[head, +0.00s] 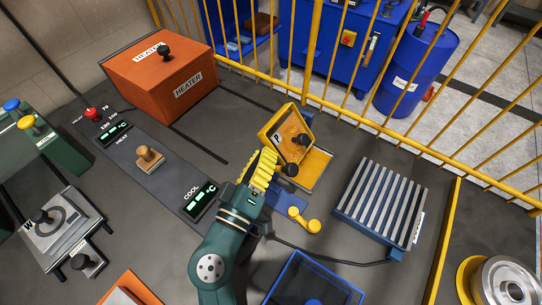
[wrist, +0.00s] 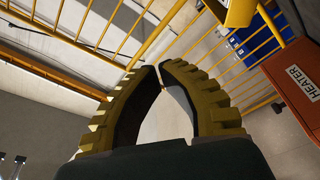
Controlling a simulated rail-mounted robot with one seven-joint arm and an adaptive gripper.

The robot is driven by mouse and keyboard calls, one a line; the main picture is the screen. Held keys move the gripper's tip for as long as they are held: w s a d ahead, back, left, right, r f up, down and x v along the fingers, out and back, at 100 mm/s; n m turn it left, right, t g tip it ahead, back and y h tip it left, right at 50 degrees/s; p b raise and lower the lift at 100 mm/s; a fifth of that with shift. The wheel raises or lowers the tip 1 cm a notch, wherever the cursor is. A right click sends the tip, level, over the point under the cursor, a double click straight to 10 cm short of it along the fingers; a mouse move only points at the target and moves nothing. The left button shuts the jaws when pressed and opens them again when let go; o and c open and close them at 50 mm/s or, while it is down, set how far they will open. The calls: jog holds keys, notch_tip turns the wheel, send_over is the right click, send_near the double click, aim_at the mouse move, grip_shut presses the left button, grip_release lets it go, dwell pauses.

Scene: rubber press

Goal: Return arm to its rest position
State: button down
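My gripper (head: 268,158), with ribbed yellow fingers, is at the end of my green arm, near the middle of the head view. It appears in front of the yellow device marked P (head: 279,122); whether they touch cannot be told. In the wrist view my gripper (wrist: 158,68) has its two fingertips nearly together. Only a thin gap shows at the tips, with a narrow empty hollow behind them. It holds nothing. The rest position itself is not marked in either view.
An orange heater box (head: 160,75) stands at the back left, and a control panel (head: 150,185) with a wooden-handled stamp (head: 149,158) is left of my arm. A slatted rack (head: 380,203) is at the right. A yellow railing (head: 350,115) runs behind the table.

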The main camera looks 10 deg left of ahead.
jog(key=a+r+v, duration=0.1)
jog(key=v, duration=0.9)
jog(key=shift+a, duration=0.3)
jog(key=shift+s+f, duration=0.1)
